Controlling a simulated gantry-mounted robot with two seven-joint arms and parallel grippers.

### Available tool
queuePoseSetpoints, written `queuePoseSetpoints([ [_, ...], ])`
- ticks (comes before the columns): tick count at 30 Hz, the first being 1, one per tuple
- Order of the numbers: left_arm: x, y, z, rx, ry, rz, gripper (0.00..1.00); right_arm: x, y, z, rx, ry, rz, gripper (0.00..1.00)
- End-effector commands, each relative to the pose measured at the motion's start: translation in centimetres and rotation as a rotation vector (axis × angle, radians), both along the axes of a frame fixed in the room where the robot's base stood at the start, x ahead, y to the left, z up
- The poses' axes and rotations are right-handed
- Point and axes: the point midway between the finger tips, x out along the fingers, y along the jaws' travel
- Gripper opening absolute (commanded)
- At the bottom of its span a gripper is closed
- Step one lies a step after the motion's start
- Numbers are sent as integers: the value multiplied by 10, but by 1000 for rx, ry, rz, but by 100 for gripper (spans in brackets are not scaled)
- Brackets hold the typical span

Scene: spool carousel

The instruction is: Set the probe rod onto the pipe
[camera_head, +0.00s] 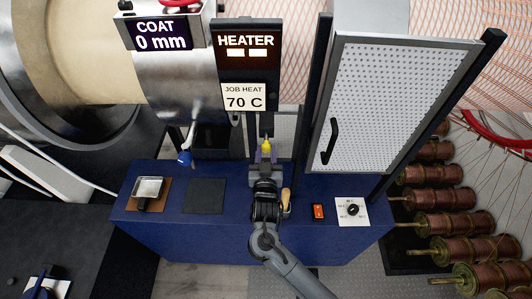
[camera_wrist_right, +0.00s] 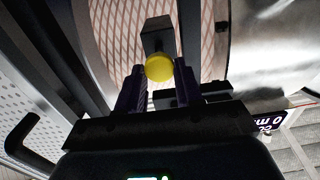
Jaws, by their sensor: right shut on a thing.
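My right gripper (camera_head: 266,156) is shut on the probe rod, whose yellow end (camera_head: 266,145) shows between the purple fingers. The right wrist view shows the round yellow end (camera_wrist_right: 159,68) between the fingertips (camera_wrist_right: 160,88), with a dark square block behind it. The rest of the rod is hidden. The large pipe (camera_head: 175,82) lies at the upper left, part bare silver metal and part beige. Its silver side also shows in the right wrist view (camera_wrist_right: 272,48). The gripper is right of and below the pipe in the head view, apart from it. My left gripper is not in view.
The blue bench (camera_head: 160,229) carries a metal tray (camera_head: 149,187), a dark pad (camera_head: 204,196), a wooden handle (camera_head: 286,200), an orange switch (camera_head: 318,211) and a dial (camera_head: 352,210). A heater sign (camera_head: 247,41) stands above the gripper. A perforated door (camera_head: 385,100) is close on the right.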

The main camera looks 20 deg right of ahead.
Motion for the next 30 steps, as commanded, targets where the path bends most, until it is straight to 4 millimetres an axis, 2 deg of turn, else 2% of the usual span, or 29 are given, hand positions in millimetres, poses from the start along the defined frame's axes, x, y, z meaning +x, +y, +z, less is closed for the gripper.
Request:
queuePoseSetpoints([
  [4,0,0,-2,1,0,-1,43,3,-1,0,0,-1,0,0],
  [10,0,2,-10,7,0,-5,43,26,-10,-1,0,0,-1,0],
  [17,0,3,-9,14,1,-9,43,28,-11,-1,-1,3,-1,0],
  [18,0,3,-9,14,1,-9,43,28,-11,-1,-1,3,-1,37],
  [21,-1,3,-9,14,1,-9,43,27,-11,-1,-1,3,-1,52],
  [23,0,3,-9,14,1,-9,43,27,-11,0,-1,1,-1,61],
  [30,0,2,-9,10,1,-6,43,27,-11,0,-1,0,-1,61],
])
